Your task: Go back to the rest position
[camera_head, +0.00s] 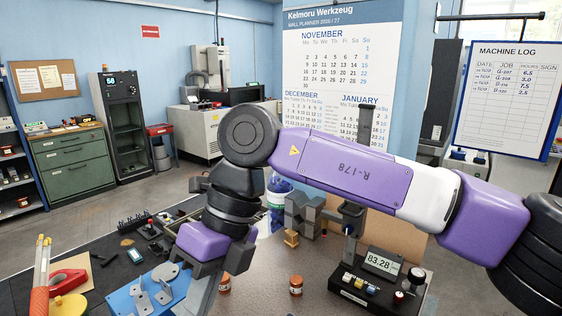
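My gripper (200,290) hangs from the purple wrist at the lower left of the middle, above the bench (255,290). Its dark grey end points down toward the bottom edge of the picture. The fingertips are not clearly visible, so I cannot tell whether it is open or shut, or whether it holds anything. My purple and white arm reaches across the view from the right, bent at a dark joint above the gripper.
A blue plate with grey brackets (150,295) lies left of my gripper. Small orange-brown jars (296,285) stand to its right. A gauge with a display (382,263) stands at the right. Grey blocks (303,213) and a blue-capped bottle (278,190) stand behind.

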